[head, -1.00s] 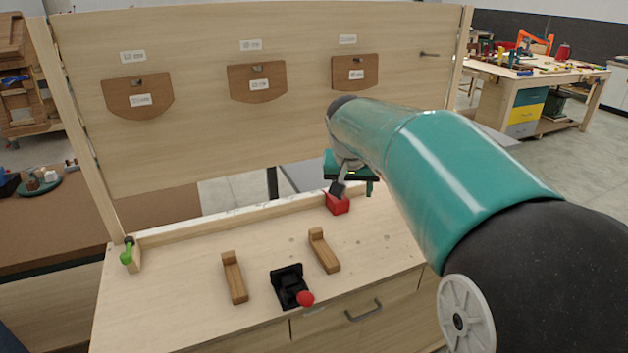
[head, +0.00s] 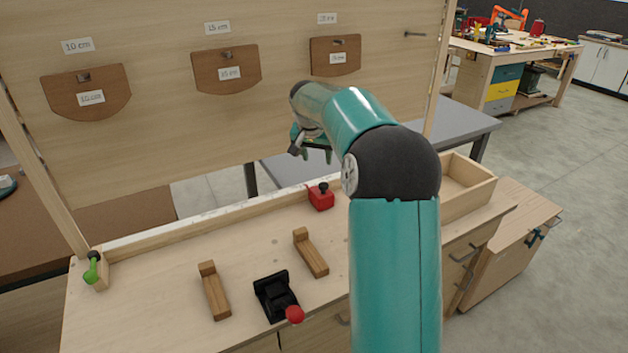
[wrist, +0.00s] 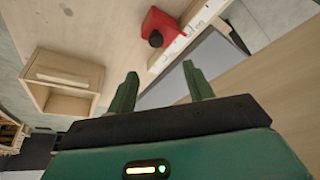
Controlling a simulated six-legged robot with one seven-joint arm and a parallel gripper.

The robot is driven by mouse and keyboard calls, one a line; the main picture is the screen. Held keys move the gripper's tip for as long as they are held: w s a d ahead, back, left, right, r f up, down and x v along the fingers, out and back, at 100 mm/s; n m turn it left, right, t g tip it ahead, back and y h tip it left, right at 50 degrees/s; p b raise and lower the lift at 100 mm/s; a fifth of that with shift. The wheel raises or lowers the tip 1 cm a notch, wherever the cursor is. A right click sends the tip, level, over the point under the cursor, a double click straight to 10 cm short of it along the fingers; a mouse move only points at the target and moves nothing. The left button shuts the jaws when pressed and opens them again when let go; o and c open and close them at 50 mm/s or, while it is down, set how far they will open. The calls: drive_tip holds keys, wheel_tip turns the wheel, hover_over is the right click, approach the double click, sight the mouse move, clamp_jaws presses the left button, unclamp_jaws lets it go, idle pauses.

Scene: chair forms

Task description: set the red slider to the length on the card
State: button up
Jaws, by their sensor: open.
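The red slider (head: 320,198) with a black knob stands at the right part of the long pale rail (head: 205,222) at the back of the bench. It also shows at the top of the wrist view (wrist: 172,28), beside a marked strip. My gripper (head: 314,153) is above the slider and apart from it. In the wrist view its green fingers (wrist: 160,76) are spread with nothing between them. Cards are on the upright board: a left one reads 10 cm (head: 78,46), a middle one 15 cm (head: 218,28); the right one (head: 327,18) is too small to read surely.
Wooden pockets with labels hang under the cards, such as the left one (head: 86,92). A green lever (head: 91,267) is at the rail's left end. Two wooden blocks (head: 213,291) (head: 310,252) and a black device with a red ball (head: 276,295) stand on the bench. An open wooden box (head: 468,185) is at right.

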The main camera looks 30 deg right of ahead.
sight(323, 185)
drive_tip(key=x, duration=0.8)
drive_tip(key=s+x, duration=0.1)
drive_tip(key=x, duration=0.4)
drive_tip(key=shift+w+d+f, duration=0.1)
drive_tip(key=shift+d, duration=0.15)
clamp_jaws()
drive_tip(key=shift+a, duration=0.1)
